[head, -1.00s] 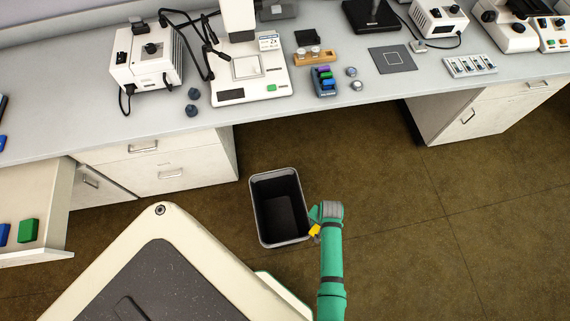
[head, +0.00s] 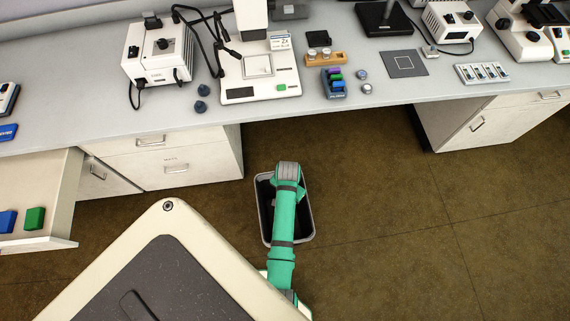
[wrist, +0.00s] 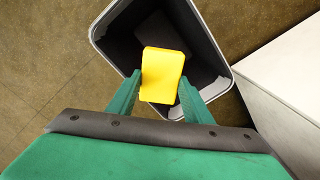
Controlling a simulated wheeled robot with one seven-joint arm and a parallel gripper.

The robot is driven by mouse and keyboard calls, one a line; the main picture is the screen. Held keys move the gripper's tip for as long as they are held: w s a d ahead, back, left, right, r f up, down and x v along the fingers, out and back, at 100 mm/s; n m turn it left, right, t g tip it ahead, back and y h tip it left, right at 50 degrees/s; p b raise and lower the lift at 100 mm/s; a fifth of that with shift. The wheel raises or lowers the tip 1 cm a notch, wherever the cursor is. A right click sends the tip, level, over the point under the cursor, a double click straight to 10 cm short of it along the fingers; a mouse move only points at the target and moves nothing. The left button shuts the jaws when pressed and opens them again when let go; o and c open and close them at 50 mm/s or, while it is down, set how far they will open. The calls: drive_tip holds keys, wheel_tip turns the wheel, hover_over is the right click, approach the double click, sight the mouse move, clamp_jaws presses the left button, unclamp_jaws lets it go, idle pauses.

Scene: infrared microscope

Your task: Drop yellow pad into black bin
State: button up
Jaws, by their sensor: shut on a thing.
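The yellow pad (wrist: 162,74) is between the two green fingers of my gripper (wrist: 157,95) in the wrist view, and the gripper is shut on it. The pad shows in front of the dark opening of the black bin (wrist: 222,48), which has a grey rim. In the head view the bin (head: 262,190) stands on the floor below the bench, and my green arm lies across it. The pad and my fingertips are hidden in the head view. The exact height of the pad over the bin is hard to tell.
The bench (head: 340,105) with the microscope stand (head: 258,78) runs behind the bin. An open drawer (head: 45,243) at left holds a green block (head: 35,218) and a blue block (head: 7,221). The brown floor (head: 380,200) right of the bin is clear.

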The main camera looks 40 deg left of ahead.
drive_tip(key=shift+f, duration=2.65)
drive_tip(key=o, duration=1.2)
wheel_tip(320, 180, up, 11)
drive_tip(key=shift+f, duration=0.1)
drive_tip(key=shift+d, duration=0.1)
